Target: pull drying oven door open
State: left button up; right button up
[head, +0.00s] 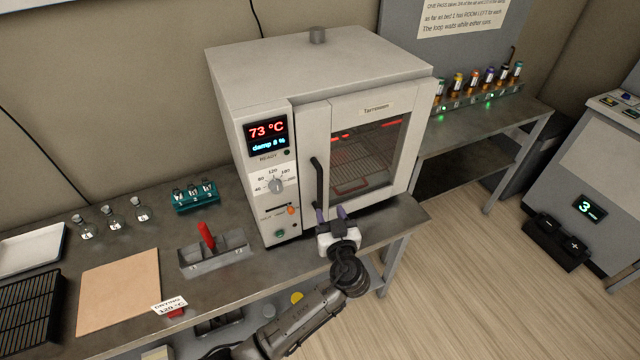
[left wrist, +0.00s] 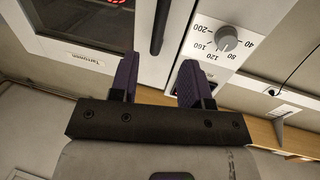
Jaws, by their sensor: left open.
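The drying oven (head: 322,70) is a grey-white box on the bench. Its door (head: 418,140) has a window showing racks and a red glow, and looks closed. A black vertical handle (head: 319,184) runs along the door's left edge. My left gripper (head: 330,213), with purple fingers, is open and empty in front of the oven, near the handle's lower end. In the left wrist view, the handle (left wrist: 160,22) lies beyond the gap between the fingers (left wrist: 158,70); whether they touch it I cannot tell. My right gripper is not in view.
The control panel (head: 270,175) left of the door has a display reading 73 °C and a dial (head: 277,186). A grey holder (head: 215,257) with a red-handled item stands left of the gripper. A vial rack (head: 480,92) stands at right.

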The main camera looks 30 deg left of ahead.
aim_at(321, 187)
pick_arm(q)
jog(key=p+x, duration=0.1)
jog(key=x, duration=1)
jog(key=shift+c, duration=0.2)
grip_shut()
